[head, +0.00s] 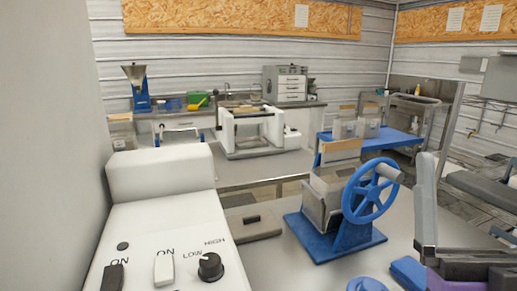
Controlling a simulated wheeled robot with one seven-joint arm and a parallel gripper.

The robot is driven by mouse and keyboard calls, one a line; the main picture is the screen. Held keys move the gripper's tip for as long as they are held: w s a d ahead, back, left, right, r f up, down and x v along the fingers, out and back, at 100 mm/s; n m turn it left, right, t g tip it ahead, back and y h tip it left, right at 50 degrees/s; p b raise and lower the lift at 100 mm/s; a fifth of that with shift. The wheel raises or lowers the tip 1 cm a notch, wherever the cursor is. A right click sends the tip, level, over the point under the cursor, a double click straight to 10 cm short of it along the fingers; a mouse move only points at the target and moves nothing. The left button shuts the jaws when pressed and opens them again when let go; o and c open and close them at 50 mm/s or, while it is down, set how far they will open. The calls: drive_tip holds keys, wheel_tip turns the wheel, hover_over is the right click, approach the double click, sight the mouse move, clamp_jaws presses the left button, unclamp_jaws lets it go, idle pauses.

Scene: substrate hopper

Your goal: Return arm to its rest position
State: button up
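I cannot make out my gripper in the head view, and no part here is surely my arm. How the arm is posed is not shown. A grey and purple object (426,200) stands at the right edge, cut off by the frame, and I cannot tell what it is.
A white machine with switches and a knob (160,210) fills the near left. A blue handwheel device (346,235) stands on the grey table (285,270). Behind are a white-framed press (226,130) and a blue table (395,138). A grey wall (50,150) closes the left.

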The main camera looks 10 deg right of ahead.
drive_tip(key=s+a+f+m+g, duration=0.1)
drive_tip(key=s+f+m+g, duration=0.15)
drive_tip(key=f, duration=0.55)
drive_tip(key=s+a+f+m+g+h, duration=0.1)
drive_tip(key=f+g, duration=0.3)
drive_tip(key=f, duration=0.4)
drive_tip(key=s+a+f+m+g, duration=0.1)
drive_tip(key=s+f+m+g, duration=0.15)
drive_tip(key=f, duration=0.55)
drive_tip(key=s+a+f+n+g+y+p, duration=0.1)
drive_tip(key=s+a+f+n+g+y, duration=0.1)
drive_tip(key=s+f, duration=0.4)
drive_tip(key=s+a+f+n+g+y, duration=0.2)
drive_tip(key=s+f+g+y, duration=0.1)
drive_tip(key=s+f, duration=0.4)
drive_tip(key=s+g, duration=0.1)
drive_tip(key=s, duration=0.2)
drive_tip(key=shift+a+f+n+g+p, duration=0.25)
drive_tip(key=shift+a+n+g+p, duration=0.05)
drive_tip(key=shift+a+g+p, duration=0.1)
